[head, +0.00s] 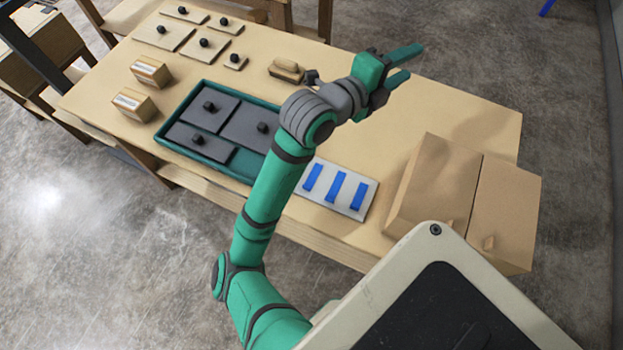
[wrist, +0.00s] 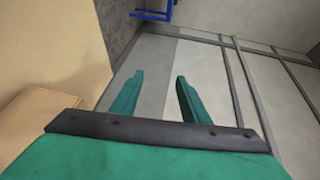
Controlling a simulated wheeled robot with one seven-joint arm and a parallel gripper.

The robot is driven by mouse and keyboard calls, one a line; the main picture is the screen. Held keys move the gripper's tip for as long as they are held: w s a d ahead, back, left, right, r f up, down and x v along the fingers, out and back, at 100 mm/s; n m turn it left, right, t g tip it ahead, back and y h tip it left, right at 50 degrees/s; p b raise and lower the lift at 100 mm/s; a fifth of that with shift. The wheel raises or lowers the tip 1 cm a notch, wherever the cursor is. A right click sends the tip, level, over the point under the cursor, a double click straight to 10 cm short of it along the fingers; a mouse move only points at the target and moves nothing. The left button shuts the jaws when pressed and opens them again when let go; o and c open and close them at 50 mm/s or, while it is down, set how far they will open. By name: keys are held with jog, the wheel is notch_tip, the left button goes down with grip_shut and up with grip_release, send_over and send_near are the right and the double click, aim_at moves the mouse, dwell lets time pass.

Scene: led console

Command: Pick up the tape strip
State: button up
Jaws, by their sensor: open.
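Several blue tape strips (head: 336,187) lie side by side on a light grey card (head: 347,206) on the table, right of the green tray. My gripper (head: 405,62) is open and empty above the far part of the table, apart from the strips and pointing away from them, up and to the right in the head view. In the wrist view my gripper (wrist: 155,90) shows two green fingers spread apart with nothing between them. No tape strip shows in the wrist view.
A green tray (head: 169,143) with dark knobbed plates lies left of the card. Cardboard boxes (head: 436,180) stand at its right. Small boxes (head: 133,104), knobbed wooden plates (head: 164,35) and a wooden block (head: 286,69) lie on the table (head: 450,100). The table's back right is clear.

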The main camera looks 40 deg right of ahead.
notch_tip(320, 180, down, 6)
jog(key=s+a+m+g+y, duration=0.1)
jog(key=s+a+m+y, duration=0.1)
jog(key=m+y, duration=0.35)
jog(key=m+t+y, duration=0.2)
jog(key=m+y, duration=0.6)
jog(key=y, duration=0.3)
send_over(306, 185)
notch_tip(306, 185, down, 12)
jog(key=f, duration=0.4)
jog(key=shift+s+d+f, duration=0.1)
jog(key=shift+s+f, duration=0.15)
jog(key=shift+w+f, duration=0.1)
jog(key=shift+f, duration=2.9)
jog(key=shift+w, duration=0.1)
grip_shut()
